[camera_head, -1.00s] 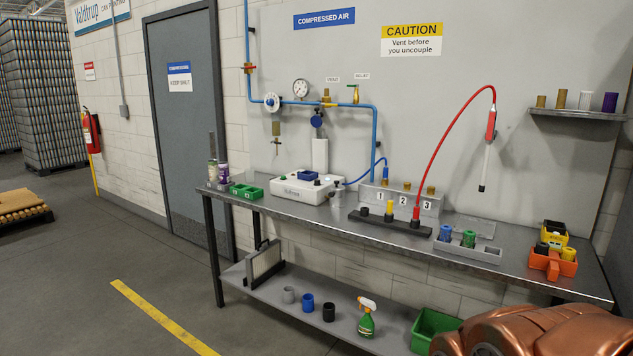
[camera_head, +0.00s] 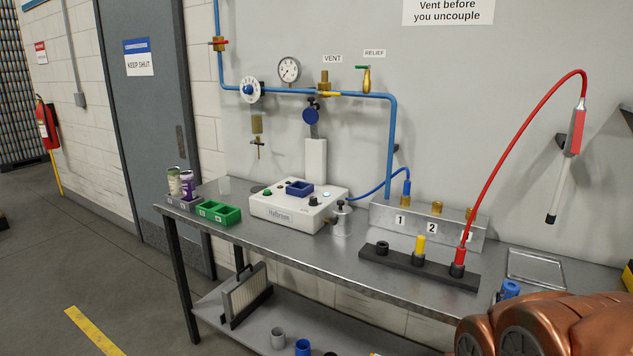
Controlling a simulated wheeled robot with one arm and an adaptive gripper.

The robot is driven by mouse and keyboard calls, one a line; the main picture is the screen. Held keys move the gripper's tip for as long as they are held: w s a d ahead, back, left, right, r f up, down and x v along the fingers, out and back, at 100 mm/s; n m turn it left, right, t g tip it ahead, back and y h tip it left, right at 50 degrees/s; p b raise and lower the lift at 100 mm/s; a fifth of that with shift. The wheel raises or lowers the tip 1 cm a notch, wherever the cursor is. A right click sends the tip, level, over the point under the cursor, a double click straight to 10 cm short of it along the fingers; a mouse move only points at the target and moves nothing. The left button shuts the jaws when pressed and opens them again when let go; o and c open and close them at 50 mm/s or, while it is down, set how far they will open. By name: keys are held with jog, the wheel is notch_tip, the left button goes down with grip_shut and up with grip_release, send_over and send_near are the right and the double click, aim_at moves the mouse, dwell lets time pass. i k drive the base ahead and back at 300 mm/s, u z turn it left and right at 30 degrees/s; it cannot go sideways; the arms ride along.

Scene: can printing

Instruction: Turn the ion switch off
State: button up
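A white box labelled "Halbrium" (camera_head: 278,214) stands on the steel bench. My gripper is not in view. Only a copper-coloured part of my arm shows at the lower right, well apart from the box.
The steel bench (camera_head: 350,243) also holds green bins (camera_head: 218,213), a small metal cylinder (camera_head: 341,220), a numbered port block (camera_head: 415,222) and a black connector rail (camera_head: 400,265). A red hose (camera_head: 500,150) arcs at right. A blue hose (camera_head: 378,187) runs behind the box.

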aim_at(313, 202)
jog(key=u, duration=0.35)
jog(key=i, duration=2.1)
jog(key=u, duration=0.5)
